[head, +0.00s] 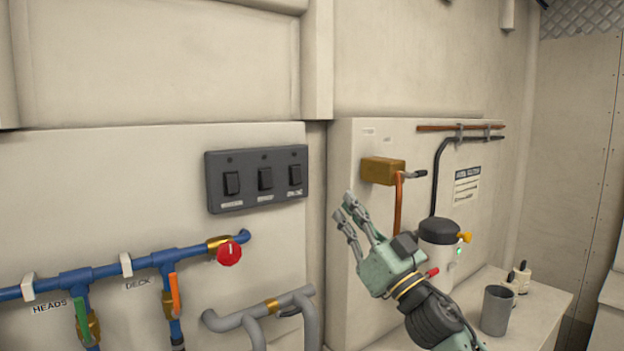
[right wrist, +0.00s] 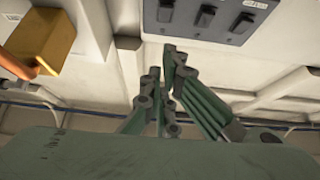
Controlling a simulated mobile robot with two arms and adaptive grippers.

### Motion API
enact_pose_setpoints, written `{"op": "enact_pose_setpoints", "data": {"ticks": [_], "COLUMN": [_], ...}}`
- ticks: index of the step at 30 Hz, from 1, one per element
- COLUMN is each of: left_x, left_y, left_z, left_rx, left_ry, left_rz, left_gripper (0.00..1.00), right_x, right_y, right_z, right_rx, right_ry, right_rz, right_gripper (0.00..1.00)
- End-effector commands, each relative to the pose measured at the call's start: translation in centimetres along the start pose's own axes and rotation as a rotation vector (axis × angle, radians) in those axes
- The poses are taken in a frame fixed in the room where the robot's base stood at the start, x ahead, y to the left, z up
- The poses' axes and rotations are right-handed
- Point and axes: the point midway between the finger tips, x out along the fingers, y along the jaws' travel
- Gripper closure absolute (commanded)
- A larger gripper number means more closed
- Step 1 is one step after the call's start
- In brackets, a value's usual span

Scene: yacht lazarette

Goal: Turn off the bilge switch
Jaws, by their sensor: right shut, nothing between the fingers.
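A dark grey switch panel (head: 257,179) is on the pale wall left of centre in the head view. It carries three black rocker switches: left (head: 232,183), middle (head: 265,179) and right (head: 295,175). Each has a small label below it, too small to read surely, so I cannot tell which is the bilge switch. My right gripper (head: 346,208) is shut and empty, to the right of the panel and apart from it. In the right wrist view the panel (right wrist: 210,32) shows at the top, beyond the fingers. My left gripper is not in view.
A brass box (head: 382,171) with a lever is on the wall above my right gripper. Blue pipes (head: 130,266) with a red knob (head: 229,253) and grey pipes (head: 262,312) lie below the panel. A grey cup (head: 497,310) stands on the ledge at right.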

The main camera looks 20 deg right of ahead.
Motion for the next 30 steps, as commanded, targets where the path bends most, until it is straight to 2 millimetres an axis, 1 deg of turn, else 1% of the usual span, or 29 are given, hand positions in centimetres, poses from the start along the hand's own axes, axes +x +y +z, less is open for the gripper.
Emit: {"op": "enact_pose_setpoints", "data": {"ticks": [5, 8, 11, 15, 22, 23, 24, 30], "left_x": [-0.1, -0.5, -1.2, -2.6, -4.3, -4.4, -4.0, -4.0], "left_y": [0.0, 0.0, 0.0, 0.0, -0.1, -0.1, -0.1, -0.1], "left_z": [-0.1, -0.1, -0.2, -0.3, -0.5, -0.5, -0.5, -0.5], "left_rx": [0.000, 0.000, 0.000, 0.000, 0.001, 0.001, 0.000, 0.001], "left_ry": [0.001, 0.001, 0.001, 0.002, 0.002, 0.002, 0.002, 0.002], "left_rz": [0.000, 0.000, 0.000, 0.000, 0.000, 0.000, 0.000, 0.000], "left_gripper": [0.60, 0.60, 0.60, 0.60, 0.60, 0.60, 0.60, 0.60], "right_x": [0.1, 0.8, 2.3, 5.3, 10.3, 10.7, 10.8, 12.3], "right_y": [0.0, 0.0, 0.0, 0.0, -0.1, 0.0, 0.0, 0.1], "right_z": [0.0, -0.2, -0.3, -0.5, -0.4, -0.1, 0.8, 2.3], "right_rx": [0.001, 0.002, 0.002, 0.003, 0.005, 0.005, 0.008, 0.004], "right_ry": [0.000, 0.001, 0.002, 0.002, 0.002, 0.000, 0.000, 0.001], "right_rz": [0.002, 0.003, 0.002, 0.003, 0.003, 0.004, 0.005, 0.005], "right_gripper": [1.00, 1.00, 1.00, 1.00, 1.00, 1.00, 1.00, 1.00]}}
